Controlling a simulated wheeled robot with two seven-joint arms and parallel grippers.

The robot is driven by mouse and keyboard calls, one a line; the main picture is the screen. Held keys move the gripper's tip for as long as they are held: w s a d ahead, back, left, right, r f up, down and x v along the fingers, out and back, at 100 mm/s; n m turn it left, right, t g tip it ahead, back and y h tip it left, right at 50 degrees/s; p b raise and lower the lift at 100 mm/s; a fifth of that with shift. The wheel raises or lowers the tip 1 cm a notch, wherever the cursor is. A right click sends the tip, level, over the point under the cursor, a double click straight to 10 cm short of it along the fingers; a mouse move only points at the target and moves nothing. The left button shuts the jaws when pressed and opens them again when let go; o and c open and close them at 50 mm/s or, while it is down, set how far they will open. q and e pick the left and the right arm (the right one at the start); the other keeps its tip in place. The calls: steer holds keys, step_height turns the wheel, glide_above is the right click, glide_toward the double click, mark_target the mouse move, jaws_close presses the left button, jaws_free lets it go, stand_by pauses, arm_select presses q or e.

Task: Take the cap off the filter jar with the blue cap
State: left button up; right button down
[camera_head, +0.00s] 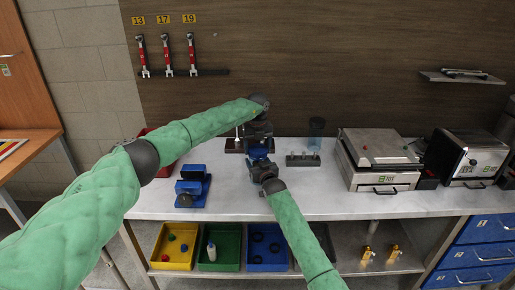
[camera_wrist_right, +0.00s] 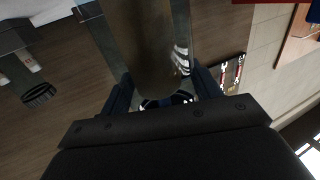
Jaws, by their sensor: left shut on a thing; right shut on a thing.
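My left gripper (camera_head: 258,140) is above the counter, pointing down, with my right gripper (camera_head: 261,161) just below and in front of it. The two nearly meet, and blue shows between them; I cannot tell cap from blue finger parts there. In the right wrist view a large brownish, see-through cylinder, apparently the filter jar (camera_wrist_right: 155,45), stands between my right gripper's fingers, which are shut on it. My left gripper is shut at the jar's cap end; the blue cap itself is mostly hidden by the grippers.
Yellow, green and blue bins (camera_head: 267,267) stand on the shelf below. The counter's front middle is clear.

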arm_select(q)
steer(key=n, duration=0.4)
steer(key=shift+w+r, duration=0.1)
steer(key=n, duration=0.4)
steer(key=shift+a+n, duration=0.1)
steer(key=shift+n, duration=0.2)
arm_select(e)
steer(key=shift+a, duration=0.1)
arm_select(q)
steer(key=n, duration=0.7)
arm_select(e)
steer(key=shift+s, duration=0.1)
arm_select(q)
steer(key=shift+w, duration=0.1)
steer(key=shift+r, duration=0.3)
steer(key=shift+r, duration=0.75)
steer(key=shift+r, duration=0.15)
